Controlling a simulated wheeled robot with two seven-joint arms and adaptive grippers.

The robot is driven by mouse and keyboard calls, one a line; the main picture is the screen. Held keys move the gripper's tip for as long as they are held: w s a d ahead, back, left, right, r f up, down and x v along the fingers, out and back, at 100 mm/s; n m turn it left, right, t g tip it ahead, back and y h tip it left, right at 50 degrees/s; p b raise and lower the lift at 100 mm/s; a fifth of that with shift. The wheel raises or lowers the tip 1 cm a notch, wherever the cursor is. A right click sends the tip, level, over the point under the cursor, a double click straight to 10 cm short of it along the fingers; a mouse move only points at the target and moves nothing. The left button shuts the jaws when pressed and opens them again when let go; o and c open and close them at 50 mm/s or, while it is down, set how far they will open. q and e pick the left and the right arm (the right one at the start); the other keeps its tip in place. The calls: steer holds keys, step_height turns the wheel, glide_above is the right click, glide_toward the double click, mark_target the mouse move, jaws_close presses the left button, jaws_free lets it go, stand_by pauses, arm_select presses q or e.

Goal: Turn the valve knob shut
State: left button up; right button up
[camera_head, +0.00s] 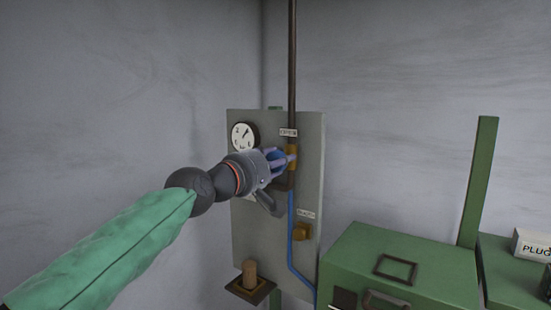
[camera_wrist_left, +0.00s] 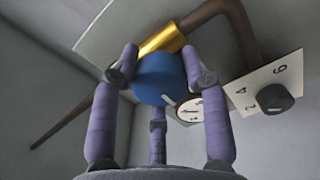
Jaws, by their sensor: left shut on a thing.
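The blue valve knob (camera_wrist_left: 158,78) sits on a brass valve body (camera_wrist_left: 163,37) in the left wrist view, with a white mark on its lower edge. My left gripper (camera_wrist_left: 160,80) is shut on the knob, its purple fingers around it. In the head view my left gripper (camera_head: 284,159) reaches the knob from the left, and only a bit of blue shows between the fingers. The brass body (camera_head: 292,151) joins a brown pipe (camera_head: 292,60) on the grey panel (camera_head: 309,180). A label above appears to read OPEN (camera_head: 288,132). My right gripper is not in view.
A round gauge (camera_head: 243,136) is on the panel's upper left. A small shelf (camera_head: 250,290) bears a brown cylinder. A green cabinet (camera_head: 430,262) stands at right.

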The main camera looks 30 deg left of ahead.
arm_select(q)
steer(key=shift+w+d+f, duration=0.1)
stand_by(0.5)
steer(key=o, duration=1.1)
steer(key=shift+c, duration=0.2)
steer(key=shift+o, duration=0.5)
steer(key=shift+w, duration=0.1)
steer(key=shift+s, duration=0.55)
steer(key=s, duration=1.1)
steer(key=shift+a, duration=0.45)
